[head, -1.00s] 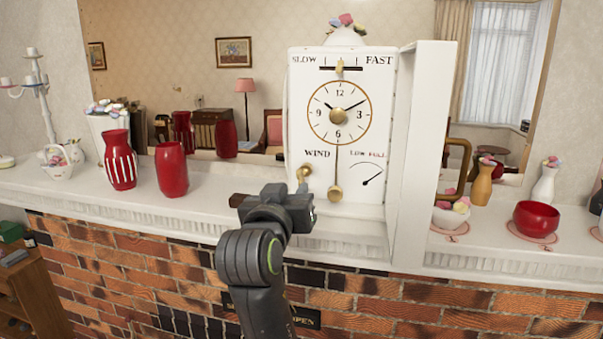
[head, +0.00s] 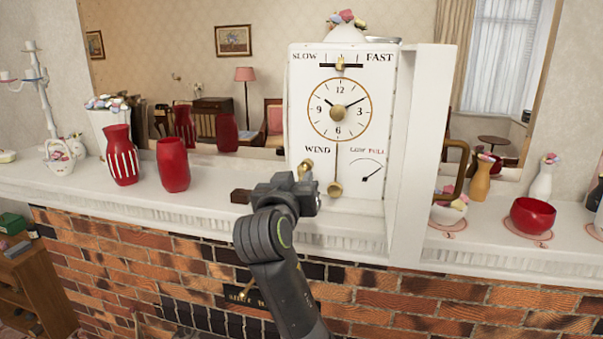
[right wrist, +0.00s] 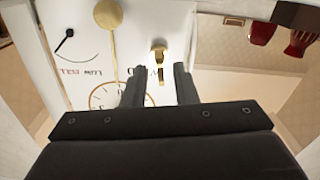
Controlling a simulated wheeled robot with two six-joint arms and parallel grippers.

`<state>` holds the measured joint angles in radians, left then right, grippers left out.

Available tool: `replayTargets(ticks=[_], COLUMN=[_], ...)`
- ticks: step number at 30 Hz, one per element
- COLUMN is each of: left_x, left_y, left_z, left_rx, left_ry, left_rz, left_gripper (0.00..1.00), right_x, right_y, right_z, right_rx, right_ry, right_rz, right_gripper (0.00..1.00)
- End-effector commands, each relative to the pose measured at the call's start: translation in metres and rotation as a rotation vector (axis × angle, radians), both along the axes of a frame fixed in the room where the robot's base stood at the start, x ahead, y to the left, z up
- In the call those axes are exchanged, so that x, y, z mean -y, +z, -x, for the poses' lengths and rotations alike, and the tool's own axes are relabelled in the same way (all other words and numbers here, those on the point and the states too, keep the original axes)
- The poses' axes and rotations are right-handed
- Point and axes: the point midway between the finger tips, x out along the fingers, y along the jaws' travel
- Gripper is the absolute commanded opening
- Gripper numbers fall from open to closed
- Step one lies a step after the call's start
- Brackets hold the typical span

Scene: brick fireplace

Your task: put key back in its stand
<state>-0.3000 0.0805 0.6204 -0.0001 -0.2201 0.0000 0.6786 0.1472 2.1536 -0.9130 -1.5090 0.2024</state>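The small gold key (head: 306,169) sits at the WIND spot on the face of the white clock box (head: 375,140). In the right wrist view the key (right wrist: 158,48) stands out from the white face, in line with the gap between my fingers. My right gripper (head: 308,186) is just in front of and below the key. Its fingers (right wrist: 160,78) are apart, with white clock face visible between them and no clear contact with the key. A small dark brown block (head: 240,196), possibly the key stand, lies on the mantel left of the gripper. My left gripper is out of view.
The white mantel (head: 215,200) runs above the brick front. Two red vases (head: 172,165) (head: 120,155) stand to the left. A white upright panel (head: 422,150) borders the clock on the right. Beyond it are a red bowl (head: 534,215) and small vases.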

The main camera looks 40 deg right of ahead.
Motion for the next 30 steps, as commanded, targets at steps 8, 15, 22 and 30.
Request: replayTargets(ticks=[8,15,22,30], left_x=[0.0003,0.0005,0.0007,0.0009], left_y=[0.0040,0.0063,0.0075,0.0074], left_z=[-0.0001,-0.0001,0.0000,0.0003], left_rx=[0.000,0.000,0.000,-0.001], left_ry=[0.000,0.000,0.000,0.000], left_rz=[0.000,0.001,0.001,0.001], left_gripper=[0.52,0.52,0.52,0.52], right_x=[-0.0006,-0.0007,-0.0006,-0.0007], right_y=[0.0003,0.0007,-0.0002,-0.0001], right_z=[-0.0006,-0.0006,-0.0006,-0.0006], right_rx=[0.000,0.000,0.000,0.000], right_ry=[0.001,0.000,0.000,0.000], right_rz=[0.000,0.000,0.000,0.000], right_gripper=[0.26,0.26,0.26,0.00])
